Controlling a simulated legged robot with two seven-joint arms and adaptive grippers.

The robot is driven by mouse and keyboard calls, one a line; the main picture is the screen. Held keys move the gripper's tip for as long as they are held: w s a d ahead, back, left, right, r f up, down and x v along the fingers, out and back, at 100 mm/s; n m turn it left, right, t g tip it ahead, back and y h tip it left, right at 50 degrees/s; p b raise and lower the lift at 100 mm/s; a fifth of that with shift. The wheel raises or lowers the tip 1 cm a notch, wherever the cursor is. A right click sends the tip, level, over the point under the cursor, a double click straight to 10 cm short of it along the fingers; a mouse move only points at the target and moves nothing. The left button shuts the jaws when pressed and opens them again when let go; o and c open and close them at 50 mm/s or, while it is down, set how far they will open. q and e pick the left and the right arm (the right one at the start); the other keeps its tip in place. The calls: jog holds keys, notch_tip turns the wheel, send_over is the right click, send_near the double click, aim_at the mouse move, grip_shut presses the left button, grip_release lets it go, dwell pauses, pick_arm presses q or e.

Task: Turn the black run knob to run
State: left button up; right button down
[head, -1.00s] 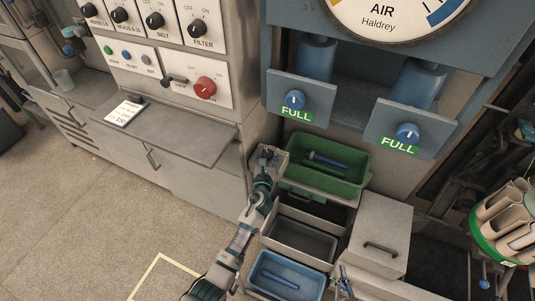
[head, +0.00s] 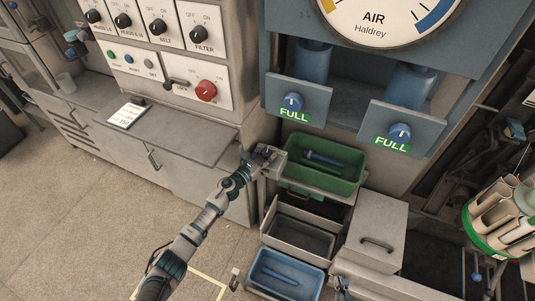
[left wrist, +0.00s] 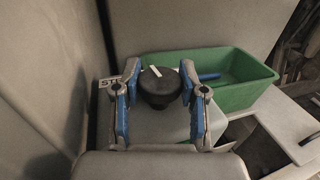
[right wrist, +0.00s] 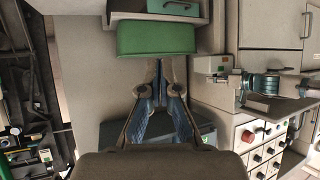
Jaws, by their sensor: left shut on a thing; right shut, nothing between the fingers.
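The black run knob (left wrist: 160,88) shows in the left wrist view, on top of a pale box (left wrist: 160,126). Its white pointer mark aims up and slightly left in that view. A partly hidden label beginning "ST" (left wrist: 108,82) lies to its left. My left gripper (left wrist: 161,98) is shut on the knob, one blue-padded finger on each side. In the head view the left gripper (head: 263,160) is at the box beside the green tray and hides the knob. My right gripper (right wrist: 165,72) is shut and empty below a green container; its tip shows in the head view (head: 341,284).
A green tray (head: 350,184) stands right of the box, with a blue tray (head: 318,279) lower down. A grey cabinet (head: 215,194) stands close on the left. Blue valve panels (head: 313,108) hang above. Open floor (head: 90,220) lies at lower left.

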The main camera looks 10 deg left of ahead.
pick_arm(q)
jog(key=shift+f+m+g+h+b, duration=0.4)
jog(key=shift+m+g+h, duration=0.1)
jog(key=shift+h, duration=0.1)
jog(key=shift+r+h, duration=0.2)
jog(key=shift+h, duration=0.1)
pick_arm(e)
jog(key=shift+w+a+r+t+y, duration=0.15)
jog(key=shift+w+a+r+t, duration=0.15)
jog(key=shift+w+r+t, duration=0.4)
jog(key=shift+w+a+r+t+y, duration=0.15)
jog(key=shift+w+a+r+t, duration=0.1)
jog(key=shift+w+r+t, duration=0.4)
jog(key=shift+s+r, duration=0.1)
pick_arm(q)
jog(key=o, duration=1.1)
jog(key=shift+a+r, duration=0.1)
